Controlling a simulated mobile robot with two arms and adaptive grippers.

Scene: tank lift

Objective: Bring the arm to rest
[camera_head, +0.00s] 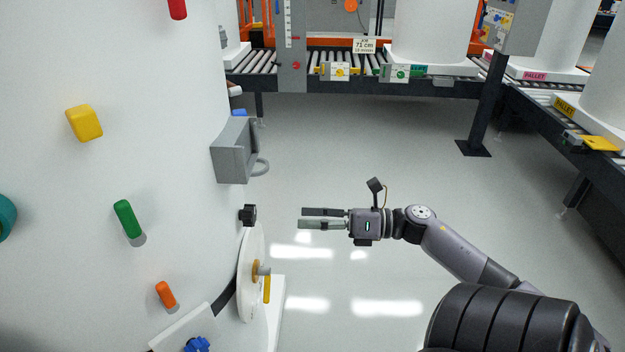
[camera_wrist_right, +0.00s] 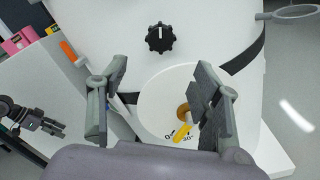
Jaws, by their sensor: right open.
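My right gripper (camera_head: 302,218) is open and empty in the head view, pointing left in free air toward the large white tank (camera_head: 120,60). It is apart from the tank's white round dial (camera_head: 249,290), which has a brass hub and a yellow pointer (camera_head: 267,288). In the right wrist view, the open fingers of that gripper (camera_wrist_right: 160,85) frame the dial (camera_wrist_right: 160,90), with nothing between them; the right finger partly covers it. A dark gripper, seemingly my left one (camera_wrist_right: 30,118), shows at the left edge of that view; its jaws are too small to judge.
Yellow (camera_head: 85,122), green (camera_head: 127,218) and orange (camera_head: 166,294) pieces stick out of the tank, as does a grey bracket with a ring (camera_head: 235,150). A black knob (camera_wrist_right: 160,38) sits above the dial. Roller conveyors (camera_head: 350,70) stand behind; the floor between is clear.

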